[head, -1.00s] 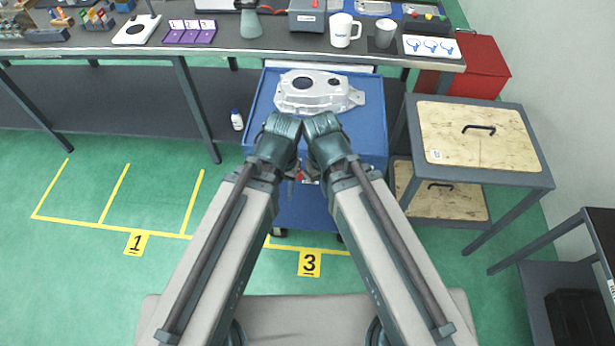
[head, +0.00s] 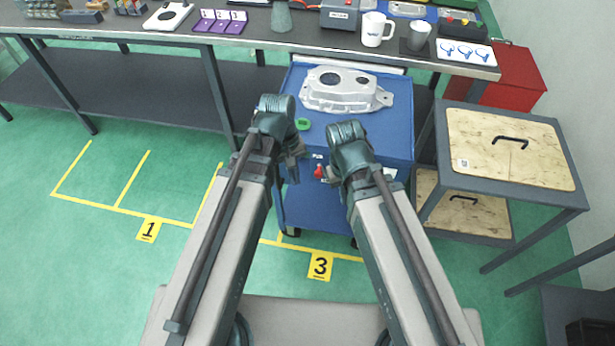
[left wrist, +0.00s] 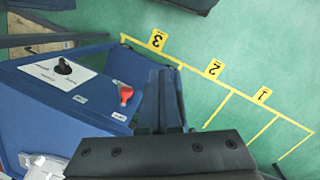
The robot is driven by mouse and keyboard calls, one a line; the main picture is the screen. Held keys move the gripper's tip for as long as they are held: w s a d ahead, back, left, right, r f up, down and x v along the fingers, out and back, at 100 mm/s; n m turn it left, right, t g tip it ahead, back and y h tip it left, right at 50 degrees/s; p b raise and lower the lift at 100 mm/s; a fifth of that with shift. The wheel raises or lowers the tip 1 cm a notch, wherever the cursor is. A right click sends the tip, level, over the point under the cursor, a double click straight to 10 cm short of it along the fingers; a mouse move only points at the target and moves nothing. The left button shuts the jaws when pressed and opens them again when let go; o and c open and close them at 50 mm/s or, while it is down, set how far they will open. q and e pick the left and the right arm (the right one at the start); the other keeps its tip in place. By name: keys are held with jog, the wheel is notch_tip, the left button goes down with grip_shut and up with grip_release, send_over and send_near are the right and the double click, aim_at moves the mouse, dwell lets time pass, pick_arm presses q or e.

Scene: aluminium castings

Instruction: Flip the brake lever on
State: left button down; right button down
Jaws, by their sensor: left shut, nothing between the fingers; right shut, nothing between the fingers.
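A blue cart (head: 395,130) stands ahead with a red lever (head: 319,172) on its near side, low between my two arms. In the left wrist view the red lever (left wrist: 125,93) sticks out from the blue cart wall (left wrist: 30,100), beside a white plate with a black knob (left wrist: 62,66). My left gripper (head: 300,150) is shut and empty, just left of and above the lever in the head view. Its fingers (left wrist: 165,85) show right of the lever in the left wrist view, apart from it. My right gripper (head: 330,174) is shut and empty, largely hidden behind its own wrist.
A grey casting (head: 345,90) and a small green round item (head: 303,124) are on the cart top. A workbench (head: 150,42) with a mug and tools runs behind. A table with a wooden panel (head: 510,150) stands close on the right. The floor at left is clear.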

pick_arm(q)
jog(key=w+a+f+n+h+b, duration=0.3)
jog(key=w+a+n+h+b, duration=0.2)
jog(key=n, duration=0.8)
jog(key=shift+w+a+f+n+t, duration=0.15)
jog(key=shift+w+a+n+t, duration=0.25)
jog(key=shift+w+a, duration=1.2)
jog(key=shift+w+d, duration=0.45)
jog(key=shift+d, duration=0.1)
jog(key=d+f+b, duration=0.7)
jog(key=d, duration=0.2)
jog(key=shift+s+d, duration=0.1)
jog(key=shift+d+r+y+p, duration=0.25)
jog(key=shift+d+y+p, duration=0.05)
jog(key=shift+p, duration=0.1)
